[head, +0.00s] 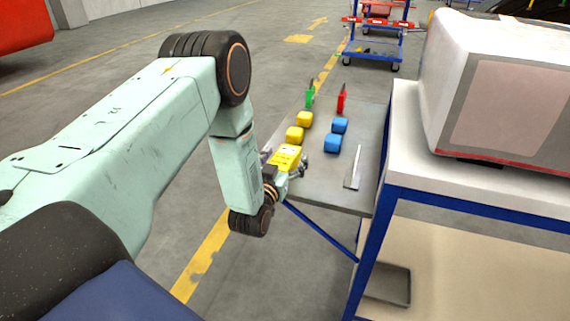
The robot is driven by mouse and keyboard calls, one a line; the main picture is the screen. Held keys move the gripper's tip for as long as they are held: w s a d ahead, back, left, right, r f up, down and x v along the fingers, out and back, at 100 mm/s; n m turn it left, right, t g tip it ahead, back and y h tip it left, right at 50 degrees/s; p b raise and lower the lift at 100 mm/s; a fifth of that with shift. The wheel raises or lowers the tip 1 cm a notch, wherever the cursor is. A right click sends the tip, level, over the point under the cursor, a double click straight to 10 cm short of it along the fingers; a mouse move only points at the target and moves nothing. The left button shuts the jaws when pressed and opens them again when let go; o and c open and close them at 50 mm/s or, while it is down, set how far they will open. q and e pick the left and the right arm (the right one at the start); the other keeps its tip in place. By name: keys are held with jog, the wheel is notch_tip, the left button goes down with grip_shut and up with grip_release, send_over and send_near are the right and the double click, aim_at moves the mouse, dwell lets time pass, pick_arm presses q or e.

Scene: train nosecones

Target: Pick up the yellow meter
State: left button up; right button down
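The yellow meter (286,156) is a boxy yellow thing with a paler face, at the near left part of the grey table. My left gripper (285,163) is at it, with one finger at its left side and the other at its right side. I cannot tell whether the fingers press on the meter or stand slightly apart from it, nor whether the meter touches the table. The gripper's body and my forearm hide the near side. My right gripper is not in view.
On the grey table (335,195) are yellow blocks (304,119), blue blocks (332,143), a green tool (309,97), a red tool (341,100) and a flat metal piece (353,167). A white-topped bench (440,180) with a large white housing (500,90) stands close on the right.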

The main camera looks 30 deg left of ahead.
pick_arm(q)
jog(key=shift+w+a+f, duration=0.15)
jog(key=shift+a+f, duration=0.05)
jog(key=shift+a, duration=0.1)
jog(key=c, duration=0.3)
jog(key=shift+d, duration=0.1)
jog(key=shift+c, duration=0.8)
jog(key=shift+d+r, duration=0.1)
jog(key=shift+d, duration=0.1)
jog(key=shift+c, duration=1.4)
jog(key=shift+a, duration=0.2)
jog(key=c, duration=0.5)
jog(key=shift+w, duration=0.1)
jog(key=shift+c, duration=1.2)
jog(key=shift+d, duration=0.15)
